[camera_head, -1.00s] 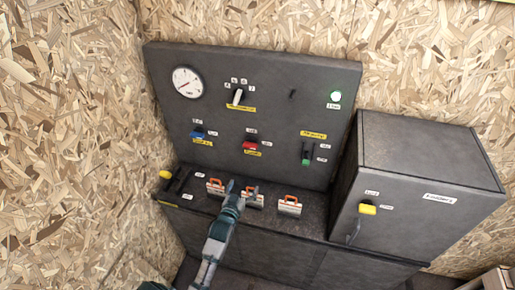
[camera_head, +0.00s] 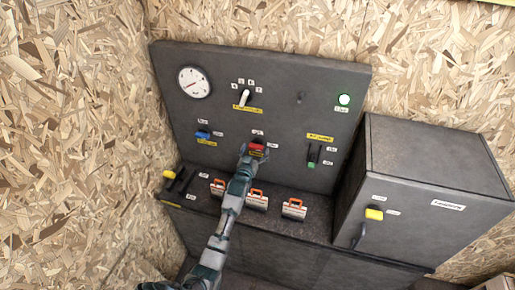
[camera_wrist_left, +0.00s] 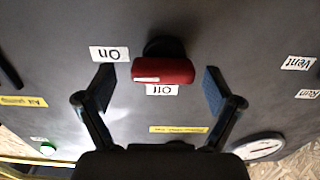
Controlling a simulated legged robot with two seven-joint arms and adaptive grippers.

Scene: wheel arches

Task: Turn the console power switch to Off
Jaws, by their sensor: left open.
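The red power switch (camera_head: 258,148) sits in the middle of the dark console panel, partly covered by my left gripper (camera_head: 252,153). In the left wrist view the red handle (camera_wrist_left: 172,73) lies across the picture, its white mark at the end toward the "On" label (camera_wrist_left: 109,54). The "Off" label (camera_wrist_left: 162,90) is beside the handle's long side. My left gripper is open, with one finger on each side of the handle and visible gaps to both. Its yellow name label is hidden. My right gripper is not in view.
A blue switch (camera_head: 202,134) is left of the red one, a selector knob (camera_head: 245,97) above, and a green-tipped lever (camera_head: 312,158) to the right. Orange-handled latches (camera_head: 294,208) line the ledge below. A dark cabinet (camera_head: 430,170) juts out at the right.

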